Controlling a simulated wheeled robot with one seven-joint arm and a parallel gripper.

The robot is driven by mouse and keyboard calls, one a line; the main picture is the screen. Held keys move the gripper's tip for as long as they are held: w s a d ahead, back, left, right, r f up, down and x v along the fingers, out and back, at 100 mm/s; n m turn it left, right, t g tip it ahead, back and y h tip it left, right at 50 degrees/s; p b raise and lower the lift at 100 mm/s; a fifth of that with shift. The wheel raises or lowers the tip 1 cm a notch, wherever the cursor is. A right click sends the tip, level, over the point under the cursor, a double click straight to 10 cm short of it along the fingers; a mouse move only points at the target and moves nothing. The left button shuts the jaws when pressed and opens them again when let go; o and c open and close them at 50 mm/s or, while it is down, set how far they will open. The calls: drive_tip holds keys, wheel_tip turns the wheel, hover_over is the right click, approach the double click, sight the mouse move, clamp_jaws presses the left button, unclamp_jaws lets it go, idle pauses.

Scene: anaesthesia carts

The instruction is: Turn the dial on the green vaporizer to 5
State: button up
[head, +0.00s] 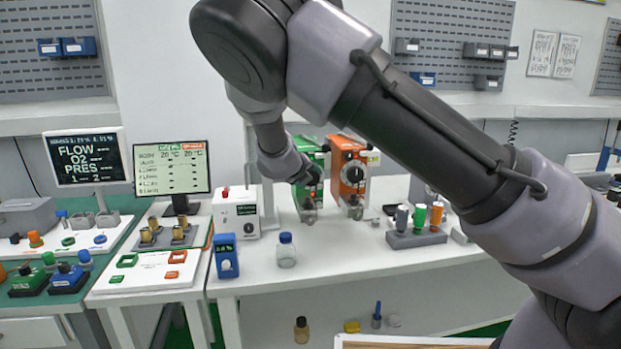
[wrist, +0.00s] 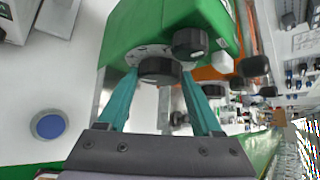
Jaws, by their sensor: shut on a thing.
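The green vaporizer (head: 309,148) stands on the white bench in the head view, left of the orange one. My arm's end covers much of its front. In the wrist view its green body (wrist: 165,22) fills the top, with a round black dial (wrist: 160,69) on its face. My gripper (wrist: 160,76) has its two teal fingers on either side of this dial, shut on it. A second black knob (wrist: 190,44) sits just to the right of the dial, outside the fingers. The dial's scale and its reading cannot be made out.
The orange vaporizer (head: 346,160) stands close on the right. A clear bottle with a blue cap (head: 286,252), a blue meter (head: 226,258) and a white device (head: 236,213) stand to the left. A grey rack (head: 416,238) of coloured cylinders is to the right. The bench front is mostly clear.

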drive_tip(key=h, duration=0.1)
drive_tip(key=n+t+h, duration=0.1)
drive_tip(key=n+h, duration=0.1)
drive_tip(key=shift+a+f+t, duration=0.2)
drive_tip(key=shift+f+t, duration=0.05)
drive_tip(key=shift+t, duration=0.15)
drive_tip(key=shift+f+n+t+h, duration=0.2)
drive_tip(key=shift+n+t+h, duration=0.7)
drive_tip(key=shift+n+h, duration=0.25)
drive_tip(key=o, duration=1.1)
drive_tip(key=shift+d, duration=0.1)
drive_tip(key=v, duration=1)
drive_tip(key=shift+s+a+f, duration=0.1)
drive_tip(key=shift+s+a, duration=0.15)
drive_tip(key=shift+s, duration=0.1)
